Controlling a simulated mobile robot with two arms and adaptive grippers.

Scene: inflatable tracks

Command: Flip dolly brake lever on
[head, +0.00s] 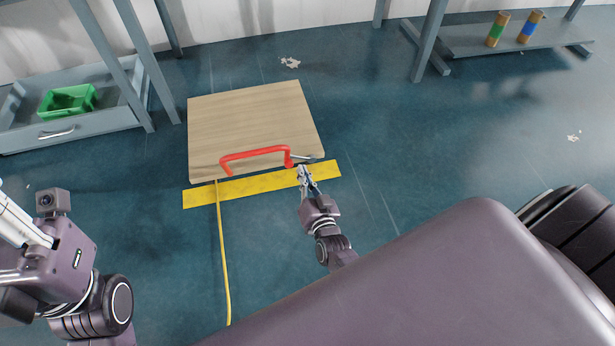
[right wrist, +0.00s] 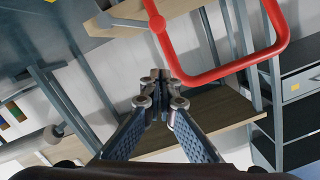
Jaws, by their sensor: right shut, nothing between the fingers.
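The dolly (head: 250,115) is a flat wooden platform on the floor, with a red tubular handle (head: 254,154) along its near edge. The handle also shows close up in the right wrist view (right wrist: 285,45). A small grey metal lever (head: 302,157) sticks out to the right from the handle's right end; a grey bar beside the red tube in the wrist view (right wrist: 125,20) appears to be it. My right gripper (head: 302,170) is shut and empty, its tips just below the lever; contact cannot be told. The tips also show in the wrist view (right wrist: 161,76). My left gripper is out of view.
A yellow floor stripe (head: 264,185) runs along the dolly's near edge, and a thin yellow line (head: 223,260) leads from it. A shelf unit with a green crate (head: 68,101) stands at left. Another shelf (head: 470,42) stands at upper right. Floor right of the dolly is clear.

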